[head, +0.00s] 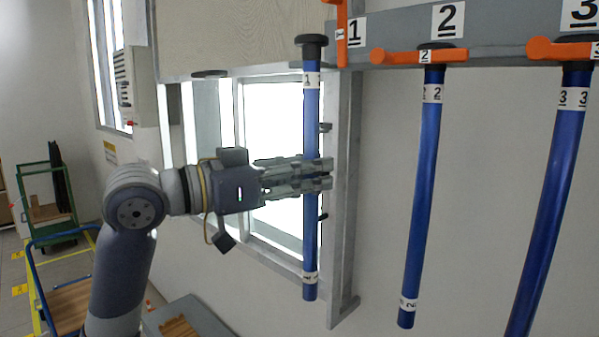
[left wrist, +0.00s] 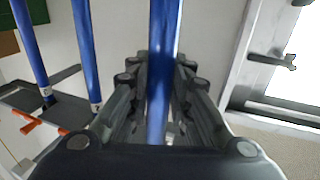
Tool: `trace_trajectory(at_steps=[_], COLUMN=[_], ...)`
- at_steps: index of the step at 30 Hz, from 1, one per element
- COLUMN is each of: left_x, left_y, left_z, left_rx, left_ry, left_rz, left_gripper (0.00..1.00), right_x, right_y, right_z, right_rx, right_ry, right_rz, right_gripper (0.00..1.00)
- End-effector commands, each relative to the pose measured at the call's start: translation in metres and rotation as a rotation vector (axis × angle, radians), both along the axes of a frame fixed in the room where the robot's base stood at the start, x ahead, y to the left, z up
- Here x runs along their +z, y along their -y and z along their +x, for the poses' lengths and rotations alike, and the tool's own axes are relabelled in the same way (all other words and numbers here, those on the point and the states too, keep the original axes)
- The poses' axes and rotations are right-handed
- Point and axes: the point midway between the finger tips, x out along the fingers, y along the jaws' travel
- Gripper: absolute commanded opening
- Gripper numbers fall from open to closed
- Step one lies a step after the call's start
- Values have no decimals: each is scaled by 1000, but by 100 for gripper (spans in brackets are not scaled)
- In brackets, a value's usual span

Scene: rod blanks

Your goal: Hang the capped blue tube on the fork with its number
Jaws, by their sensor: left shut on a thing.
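A blue tube with a black cap and number 1 labels (head: 311,115) stands nearly upright in the head view. My left gripper (head: 318,177) is shut around its middle; the tube also runs between the fingers in the left wrist view (left wrist: 160,75). The tube's cap is just left of the grey rail's end, near the number 1 plate. The orange fork 1 (head: 341,20) is at the rail's left end, partly cut off by the top edge; no tube hangs in its visible part. My right gripper is not in view.
Blue tube 2 (head: 421,190) hangs at orange fork 2 (head: 390,57), and blue tube 3 (head: 550,200) hangs at orange fork 3 (head: 555,49). A grey upright post (head: 344,220) and a bright window are behind the held tube. A green cart (head: 42,200) stands far left.

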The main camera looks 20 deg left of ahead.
Motion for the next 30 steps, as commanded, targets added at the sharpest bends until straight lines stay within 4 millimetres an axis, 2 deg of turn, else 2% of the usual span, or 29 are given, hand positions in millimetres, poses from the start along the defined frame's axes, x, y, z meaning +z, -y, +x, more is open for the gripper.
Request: trace_trajectory(at_steps=[12, 30], left_x=[1, 0], left_y=[10, 25], left_z=[28, 66], left_rx=[-1, -1], left_ry=[2, -1], left_rz=[-1, 0], left_gripper=[0, 0], right_x=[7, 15], right_y=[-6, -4], right_z=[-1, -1], right_rx=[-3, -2], right_ry=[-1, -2], right_rz=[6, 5], right_gripper=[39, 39])
